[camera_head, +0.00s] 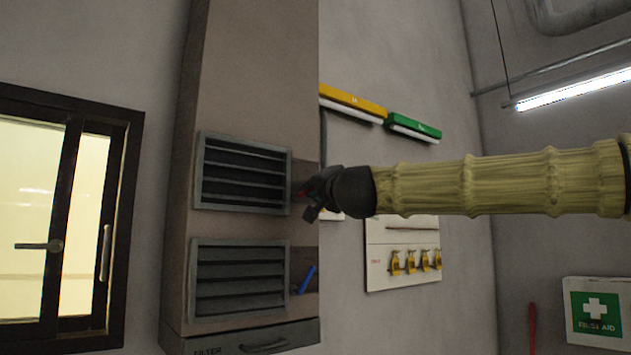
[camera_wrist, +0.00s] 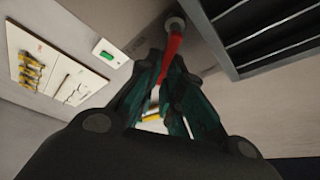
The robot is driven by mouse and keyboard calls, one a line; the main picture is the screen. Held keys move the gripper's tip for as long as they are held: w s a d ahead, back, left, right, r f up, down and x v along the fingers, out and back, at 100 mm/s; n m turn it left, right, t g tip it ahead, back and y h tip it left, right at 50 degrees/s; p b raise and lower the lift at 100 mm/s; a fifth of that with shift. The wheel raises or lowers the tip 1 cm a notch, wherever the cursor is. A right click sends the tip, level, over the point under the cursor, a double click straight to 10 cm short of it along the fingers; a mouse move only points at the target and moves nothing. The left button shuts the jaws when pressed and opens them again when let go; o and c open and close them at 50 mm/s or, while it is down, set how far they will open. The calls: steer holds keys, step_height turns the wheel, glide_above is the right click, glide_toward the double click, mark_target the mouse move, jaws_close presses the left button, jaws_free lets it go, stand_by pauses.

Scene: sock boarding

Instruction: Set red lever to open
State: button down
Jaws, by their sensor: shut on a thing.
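The red lever (camera_wrist: 172,48) shows in the wrist view, reaching from a round grey pivot (camera_wrist: 174,24) on the cabinet down between my fingers. My gripper (camera_wrist: 165,95) is shut on the lever, with dark green fingers on either side of it. In the head view my gripper (camera_head: 310,195) is at the cabinet's right edge beside the upper vent, and only a speck of red shows there. The lever's lower end is partly hidden by the fingers. I cannot read any open or closed marking.
A blue lever (camera_head: 306,279) is lower on the cabinet (camera_head: 255,80), next to the lower vent (camera_head: 238,280). A board with yellow padlocks (camera_head: 403,230) hangs behind my arm. A window (camera_head: 60,210) is at left, and a first aid box (camera_head: 597,312) at lower right.

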steer(key=shift+w+d+f+m+g+h+p, duration=0.15)
steer(key=shift+m+h+p, duration=0.1)
steer(key=shift+m, duration=0.45)
steer(key=shift+s+f+m+g+h+p, duration=0.15)
steer(key=shift+m+h+p, duration=0.1)
steer(key=shift+m, duration=0.45)
steer(key=shift+w, duration=0.1)
steer(key=c, duration=1.6)
jaws_free()
steer(key=shift+o, duration=0.2)
steer(key=v, duration=1.2)
steer(key=shift+d, duration=0.1)
